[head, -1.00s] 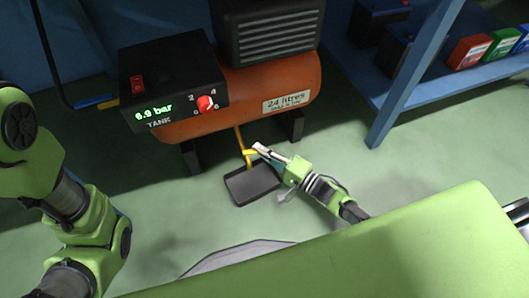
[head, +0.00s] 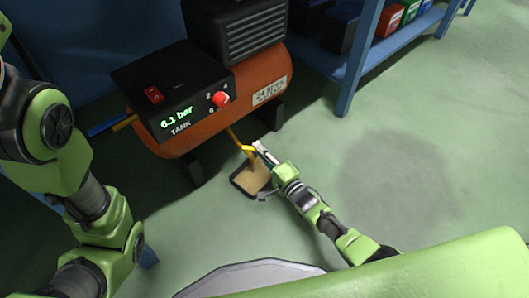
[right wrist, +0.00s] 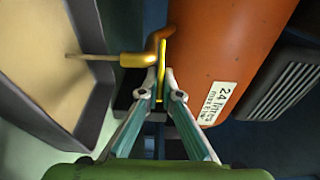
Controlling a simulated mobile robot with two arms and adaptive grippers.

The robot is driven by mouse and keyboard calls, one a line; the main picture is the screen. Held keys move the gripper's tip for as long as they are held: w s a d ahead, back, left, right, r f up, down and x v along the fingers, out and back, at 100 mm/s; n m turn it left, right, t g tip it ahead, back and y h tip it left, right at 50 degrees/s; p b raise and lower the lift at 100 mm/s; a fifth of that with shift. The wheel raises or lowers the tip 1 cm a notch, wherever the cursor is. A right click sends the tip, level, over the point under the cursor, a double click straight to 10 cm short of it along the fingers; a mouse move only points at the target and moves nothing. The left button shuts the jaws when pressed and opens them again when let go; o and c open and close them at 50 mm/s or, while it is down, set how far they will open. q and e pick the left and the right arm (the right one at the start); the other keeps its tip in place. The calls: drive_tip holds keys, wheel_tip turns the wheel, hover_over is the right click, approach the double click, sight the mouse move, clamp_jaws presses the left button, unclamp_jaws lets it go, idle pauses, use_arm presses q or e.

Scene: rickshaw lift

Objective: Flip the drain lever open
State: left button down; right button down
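The orange tank (head: 190,122) has a yellow drain valve low down, with a thin pipe above it. Its yellow drain lever (right wrist: 162,62) stands between my right fingertips in the right wrist view. My right gripper (right wrist: 162,78) is closed in on the lever from both sides; it also shows at the valve in the head view (head: 262,150). A thin tan stream (right wrist: 92,57) runs from the valve's outlet into the drip tray (right wrist: 98,115), which holds tan liquid. The display reads about 6.1 bar. My left gripper is outside the view; only left arm links show.
A black control box (head: 170,88) with a red switch and red knob sits on the tank. A blue shelf (head: 357,60) with batteries and coloured boxes stands at the back. The green floor to the right is clear.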

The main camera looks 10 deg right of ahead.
drive_tip(key=shift+s+f, duration=0.1)
idle(0.4)
drive_tip(key=c, duration=2.2)
unclamp_jaws()
drive_tip(key=shift+c, duration=0.2)
drive_tip(key=v, duration=1.2)
drive_tip(key=shift+o, duration=0.4)
